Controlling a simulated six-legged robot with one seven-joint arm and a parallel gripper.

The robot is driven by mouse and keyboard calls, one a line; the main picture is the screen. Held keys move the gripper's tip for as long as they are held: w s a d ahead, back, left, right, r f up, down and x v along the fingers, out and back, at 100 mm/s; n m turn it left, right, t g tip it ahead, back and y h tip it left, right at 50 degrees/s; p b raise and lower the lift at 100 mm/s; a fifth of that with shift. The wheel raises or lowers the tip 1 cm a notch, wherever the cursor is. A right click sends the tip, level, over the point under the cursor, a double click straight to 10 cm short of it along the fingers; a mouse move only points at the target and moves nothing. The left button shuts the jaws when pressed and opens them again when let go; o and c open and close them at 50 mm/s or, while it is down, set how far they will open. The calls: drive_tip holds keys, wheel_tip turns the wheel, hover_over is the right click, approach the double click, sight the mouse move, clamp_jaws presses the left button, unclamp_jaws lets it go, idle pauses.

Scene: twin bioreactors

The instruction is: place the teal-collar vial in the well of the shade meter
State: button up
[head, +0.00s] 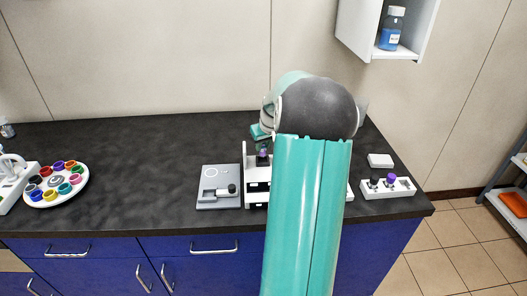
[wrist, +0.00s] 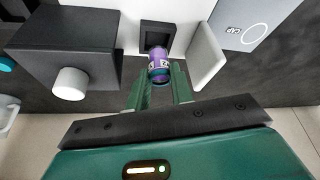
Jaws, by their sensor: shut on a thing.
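The teal-collar vial (wrist: 159,66) has purple contents and a teal band near the fingers. My gripper (wrist: 160,84) is shut on it. In the wrist view, the vial's far end lies over the near edge of a dark square well (wrist: 157,35) in a white body, which appears to be the shade meter. I cannot tell whether the vial has entered the well.
A white flap (wrist: 208,55) stands right of the well. A dark box with a white knob (wrist: 70,84) is at left. A grey plate (head: 220,199) sits left of the meter. A white rack (head: 388,188) is at right, and a round palette (head: 57,184) at far left.

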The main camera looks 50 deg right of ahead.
sight(264, 149)
drive_tip(key=shift+f, duration=1.6)
drive_tip(key=o, duration=0.9)
drive_tip(key=shift+f, duration=0.15)
drive_tip(key=shift+o, duration=0.2)
